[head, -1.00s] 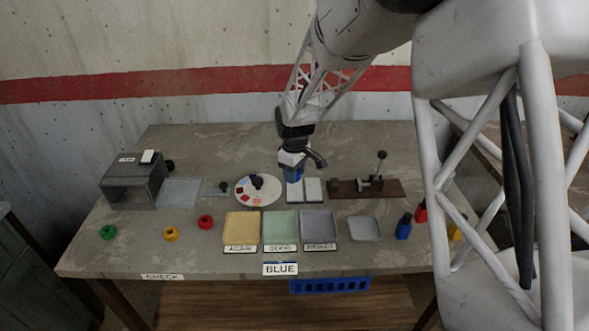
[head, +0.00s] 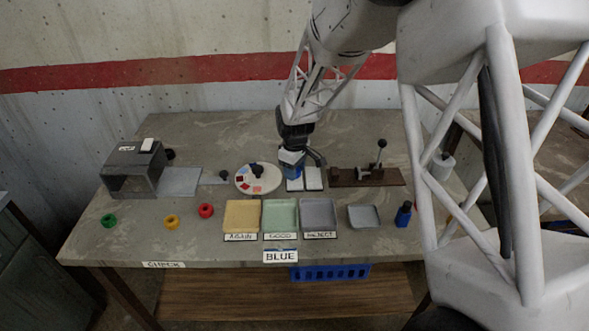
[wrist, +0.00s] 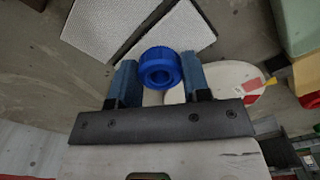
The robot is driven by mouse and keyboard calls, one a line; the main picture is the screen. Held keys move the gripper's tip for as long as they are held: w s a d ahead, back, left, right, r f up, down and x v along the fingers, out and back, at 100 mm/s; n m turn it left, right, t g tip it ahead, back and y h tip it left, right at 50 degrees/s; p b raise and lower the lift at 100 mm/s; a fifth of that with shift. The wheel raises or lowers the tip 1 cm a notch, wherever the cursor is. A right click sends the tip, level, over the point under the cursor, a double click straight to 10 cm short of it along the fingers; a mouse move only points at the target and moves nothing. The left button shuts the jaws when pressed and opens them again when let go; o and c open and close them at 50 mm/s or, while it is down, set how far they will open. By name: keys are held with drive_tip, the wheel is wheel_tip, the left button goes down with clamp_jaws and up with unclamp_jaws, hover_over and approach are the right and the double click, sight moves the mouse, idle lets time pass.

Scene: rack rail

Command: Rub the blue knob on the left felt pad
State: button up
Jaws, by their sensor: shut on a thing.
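My gripper (head: 292,172) points down over the bench and is shut on the blue knob (wrist: 159,68). The knob is a ribbed ring with a hole, held between the two blue fingers in the wrist view. The left felt pad (head: 294,185) is pale and flat, and lies under the gripper, which hides its far part in the head view. In the wrist view the left pad (wrist: 190,38) shows just past the knob. The knob is over or on this pad; I cannot tell if it touches. The right felt pad (head: 314,179) lies beside it, clear.
A round colour dial (head: 246,187) stands close left of the pads. A brown lever fixture (head: 360,177) is to the right. Yellow (head: 242,215), green (head: 281,213) and grey (head: 318,213) trays are in front. Green, yellow and red knobs lie front left.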

drive_tip(key=shift+f, duration=0.3)
idle(0.6)
drive_tip(key=o, duration=0.9)
drive_tip(key=shift+r, duration=0.25)
idle(0.5)
drive_tip(key=c, duration=1.3)
drive_tip(key=shift+r, duration=0.1)
